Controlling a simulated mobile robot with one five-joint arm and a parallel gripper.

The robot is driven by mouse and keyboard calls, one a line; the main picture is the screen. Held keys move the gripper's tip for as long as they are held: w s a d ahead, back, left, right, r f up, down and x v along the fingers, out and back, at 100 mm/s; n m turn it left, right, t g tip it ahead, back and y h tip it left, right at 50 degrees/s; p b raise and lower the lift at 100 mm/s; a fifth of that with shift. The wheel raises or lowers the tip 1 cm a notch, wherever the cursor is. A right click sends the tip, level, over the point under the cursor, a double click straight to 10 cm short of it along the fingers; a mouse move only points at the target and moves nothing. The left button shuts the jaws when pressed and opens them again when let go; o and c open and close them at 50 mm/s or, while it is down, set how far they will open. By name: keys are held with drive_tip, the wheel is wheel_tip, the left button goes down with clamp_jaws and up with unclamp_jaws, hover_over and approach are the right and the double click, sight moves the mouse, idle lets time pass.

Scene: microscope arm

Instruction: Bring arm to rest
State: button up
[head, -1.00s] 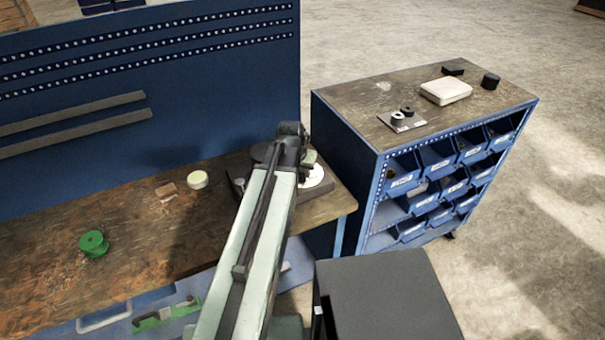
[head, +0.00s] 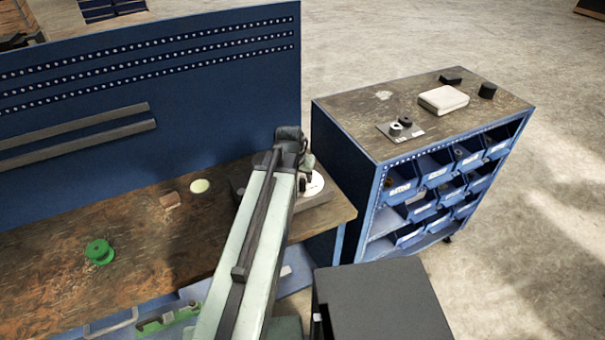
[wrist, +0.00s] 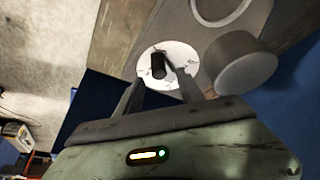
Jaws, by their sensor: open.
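My gripper (wrist: 151,70) is open in the wrist view, one finger on each side of a short dark peg (wrist: 158,66). I cannot tell whether the fingers touch it. The peg stands over a white disc (wrist: 183,51) with dark marks, on a grey base (wrist: 272,22). A grey cylinder (wrist: 240,68) and a pale ring (wrist: 247,8) are on the same base. In the head view my arm reaches over the bench, and its end hides most of the base. The white disc (head: 314,184) shows just right of it.
The wooden bench (head: 60,290) holds a green spool (head: 99,252), a small brown block (head: 170,200) and a pale round piece (head: 200,186). A blue back panel (head: 220,95) rises behind. A blue bin cabinet (head: 345,190) stands right. A dark box (head: 375,300) is in front.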

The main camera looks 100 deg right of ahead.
drive_tip(key=p+v, duration=0.1)
drive_tip(key=v, duration=0.2)
drive_tip(key=shift+r+p, duration=0.15)
drive_tip(key=shift+p, duration=0.15)
